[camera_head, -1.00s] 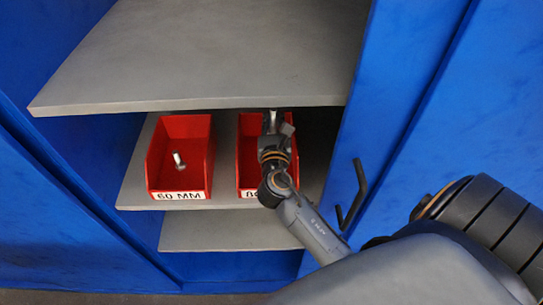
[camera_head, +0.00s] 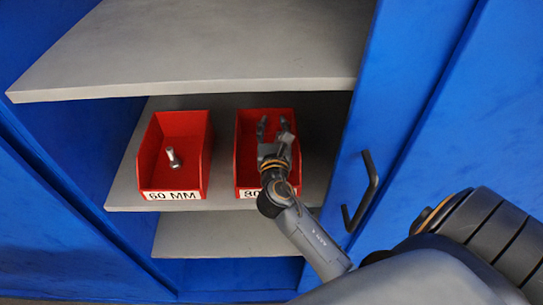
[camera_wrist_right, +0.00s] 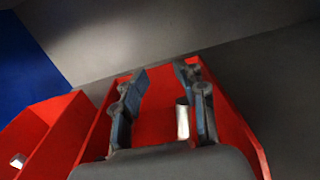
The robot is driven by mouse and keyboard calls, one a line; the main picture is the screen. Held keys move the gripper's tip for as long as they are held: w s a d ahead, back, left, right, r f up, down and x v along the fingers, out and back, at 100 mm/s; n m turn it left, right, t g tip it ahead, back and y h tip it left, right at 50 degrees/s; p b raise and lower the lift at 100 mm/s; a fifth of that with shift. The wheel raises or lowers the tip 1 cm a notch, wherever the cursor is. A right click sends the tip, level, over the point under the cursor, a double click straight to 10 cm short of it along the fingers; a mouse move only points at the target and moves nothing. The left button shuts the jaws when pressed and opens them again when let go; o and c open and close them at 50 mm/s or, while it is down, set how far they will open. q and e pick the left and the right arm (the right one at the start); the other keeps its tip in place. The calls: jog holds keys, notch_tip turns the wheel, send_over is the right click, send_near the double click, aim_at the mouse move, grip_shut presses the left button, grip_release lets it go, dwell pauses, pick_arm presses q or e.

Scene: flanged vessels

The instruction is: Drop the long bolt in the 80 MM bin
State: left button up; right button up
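The red 80 MM bin (camera_head: 239,145) stands on the middle shelf, its label partly covered by my arm. My right gripper (camera_head: 273,124) is open over this bin, fingers pointing toward its back. In the right wrist view, the long bolt (camera_wrist_right: 183,119) shows as a pale metal cylinder inside the bin's outline, beside the right finger. I cannot tell whether it touches that finger. The bolt is hidden in the head view. My left gripper is not in view.
The red 60 MM bin (camera_head: 149,158) stands to the left with another bolt (camera_head: 173,157) in it. A grey upper shelf (camera_head: 200,50) overhangs both bins. The blue cabinet door with a dark handle (camera_head: 369,185) stands on the right, near my arm.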

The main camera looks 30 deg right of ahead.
jog(key=shift+f, duration=0.1)
jog(key=shift+s+a+f, duration=0.1)
jog(key=shift+s+a, duration=0.2)
jog(key=shift+s, duration=0.1)
jog(key=v, duration=1.1)
